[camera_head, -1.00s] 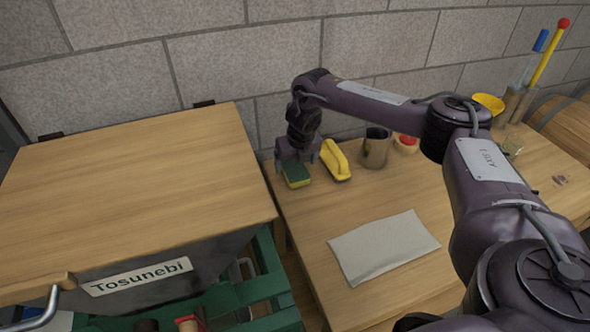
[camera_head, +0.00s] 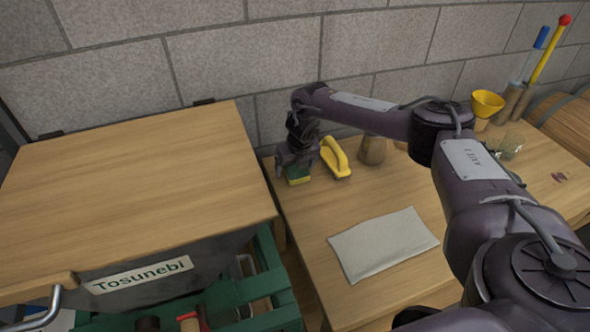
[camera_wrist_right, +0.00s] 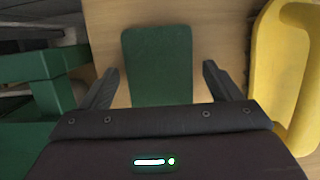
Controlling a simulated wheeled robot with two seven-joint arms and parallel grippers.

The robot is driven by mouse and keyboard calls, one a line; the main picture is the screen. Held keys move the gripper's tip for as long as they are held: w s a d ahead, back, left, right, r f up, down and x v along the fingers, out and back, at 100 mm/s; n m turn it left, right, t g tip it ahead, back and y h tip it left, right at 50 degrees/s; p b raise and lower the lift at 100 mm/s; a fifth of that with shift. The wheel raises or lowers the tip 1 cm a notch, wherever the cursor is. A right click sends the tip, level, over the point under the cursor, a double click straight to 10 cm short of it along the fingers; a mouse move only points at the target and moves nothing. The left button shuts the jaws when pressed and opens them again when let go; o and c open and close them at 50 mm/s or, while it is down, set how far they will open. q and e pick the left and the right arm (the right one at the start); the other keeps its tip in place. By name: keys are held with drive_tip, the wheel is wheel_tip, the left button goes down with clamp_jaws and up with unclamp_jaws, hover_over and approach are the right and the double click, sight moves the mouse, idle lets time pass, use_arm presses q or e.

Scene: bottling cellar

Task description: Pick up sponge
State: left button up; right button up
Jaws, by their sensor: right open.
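The sponge (camera_head: 299,179), yellow with a green top, lies on the wooden table near its back left edge. In the right wrist view, its green face (camera_wrist_right: 158,62) lies between the two open fingers, with a gap on each side. My right gripper (camera_head: 297,168) is over the sponge and hides part of it; it also shows in the wrist view (camera_wrist_right: 158,85), open and empty. My left gripper is not in view.
A mug (camera_head: 372,150) and a yellow funnel (camera_head: 487,104) stand further right. A grey cloth (camera_head: 383,244) lies in front. A wooden-topped cabinet (camera_head: 130,195) and green crate (camera_head: 268,262) are at left.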

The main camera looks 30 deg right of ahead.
drive_tip(key=shift+c, duration=0.5)
drive_tip(key=c, duration=1)
drive_tip(key=shift+o, duration=0.2)
drive_tip(key=shift+r, duration=0.25)
wheel_tip(320, 180, up, 11)
drive_tip(key=b, duration=0.2)
wheel_tip(320, 180, up, 9)
drive_tip(key=p, duration=0.3)
hover_over(295, 166)
drive_tip(key=shift+s, duration=0.1)
